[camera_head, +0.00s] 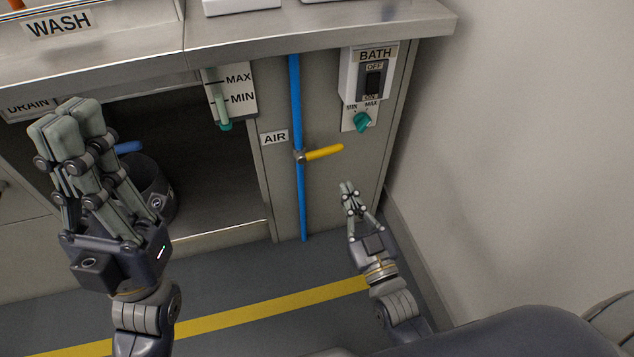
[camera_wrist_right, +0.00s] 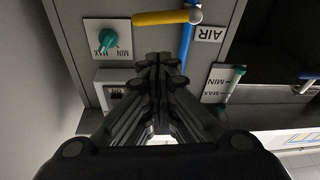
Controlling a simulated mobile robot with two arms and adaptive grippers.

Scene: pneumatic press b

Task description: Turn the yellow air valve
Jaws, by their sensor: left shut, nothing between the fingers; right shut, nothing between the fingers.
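The yellow air valve handle (camera_head: 325,152) sticks out to the right, roughly level, from a joint on the vertical blue pipe (camera_head: 296,100). An AIR label (camera_head: 275,137) is left of the joint. In the right wrist view, the yellow handle (camera_wrist_right: 162,17) shows upside down near the top, beyond the fingertips. My right gripper (camera_head: 347,187) is shut and empty, below the handle and apart from it in the picture. My left gripper (camera_head: 66,115) is shut and empty at the left, in front of the open compartment.
A BATH panel (camera_head: 352,75) with a switch and green knob (camera_head: 362,122) is right of the pipe. A MAX/MIN gauge (camera_head: 222,100) is at its left. The counter edge (camera_head: 320,35) overhangs above. A wall (camera_head: 530,150) bounds the right side.

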